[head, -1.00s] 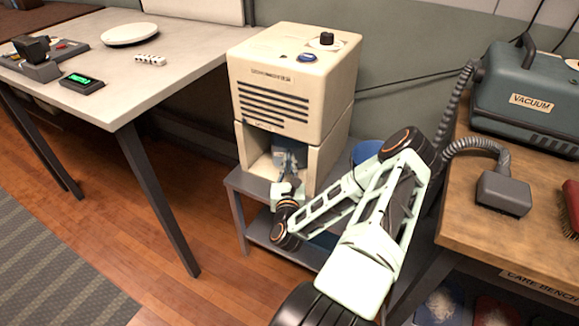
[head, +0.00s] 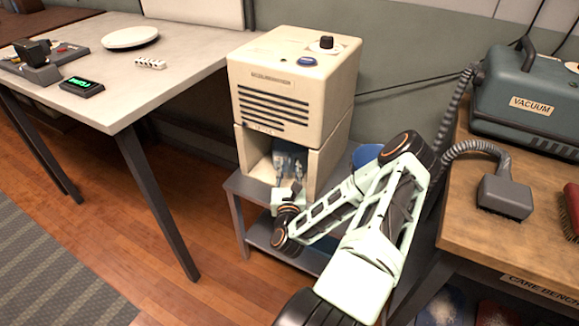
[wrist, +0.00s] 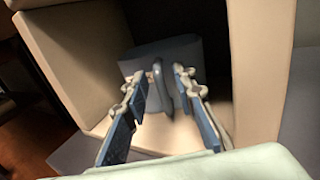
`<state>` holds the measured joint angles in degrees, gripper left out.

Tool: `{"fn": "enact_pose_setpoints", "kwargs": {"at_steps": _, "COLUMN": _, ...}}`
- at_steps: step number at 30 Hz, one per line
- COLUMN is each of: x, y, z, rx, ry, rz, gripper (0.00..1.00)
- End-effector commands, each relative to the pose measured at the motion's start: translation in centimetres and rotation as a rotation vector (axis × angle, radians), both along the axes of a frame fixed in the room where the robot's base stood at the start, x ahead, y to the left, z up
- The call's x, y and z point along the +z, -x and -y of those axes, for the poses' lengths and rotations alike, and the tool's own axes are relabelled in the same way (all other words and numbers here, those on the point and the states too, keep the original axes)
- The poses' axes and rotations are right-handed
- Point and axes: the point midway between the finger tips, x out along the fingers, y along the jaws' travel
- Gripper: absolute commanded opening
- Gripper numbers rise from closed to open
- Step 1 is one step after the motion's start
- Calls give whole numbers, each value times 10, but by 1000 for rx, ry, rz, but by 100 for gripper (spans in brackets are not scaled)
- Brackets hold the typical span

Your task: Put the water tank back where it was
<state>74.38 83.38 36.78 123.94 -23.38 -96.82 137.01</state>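The water tank (wrist: 185,52) is a grey-blue block with a loop handle (wrist: 161,88) on its front. It stands inside the lower opening of the beige machine (head: 290,85), and it shows only partly in the head view (head: 291,155). My gripper (wrist: 160,75) reaches into the opening from the front. Its two fingers are spread, one on each side of the handle. The right finger is close to the handle; whether it touches is unclear. Whether the tank is fully seated at the back is hidden.
The machine stands on a grey stand (head: 232,184) with a lower shelf. A white table (head: 190,55) is at left. A wooden bench (head: 480,215) with a vacuum (head: 530,95) and its hose is at right. A blue object (head: 367,154) is partly hidden behind my arm. The opening's walls closely flank my gripper.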

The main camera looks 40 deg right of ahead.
Motion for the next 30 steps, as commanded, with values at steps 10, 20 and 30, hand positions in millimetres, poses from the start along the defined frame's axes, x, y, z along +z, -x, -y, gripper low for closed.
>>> {"fn": "enact_pose_setpoints", "kwargs": {"at_steps": 10, "x": -1, "y": 45, "z": -38, "rx": 0, "ry": -5, "rz": -3, "gripper": 25}}
{"fn": "enact_pose_setpoints", "kwargs": {"at_steps": 20, "x": -1, "y": 54, "z": -46, "rx": 0, "ry": -1, "rz": -2, "gripper": 25}}
{"fn": "enact_pose_setpoints", "kwargs": {"at_steps": 30, "x": -1, "y": 54, "z": -46, "rx": 0, "ry": -3, "rz": -2, "gripper": 25}}
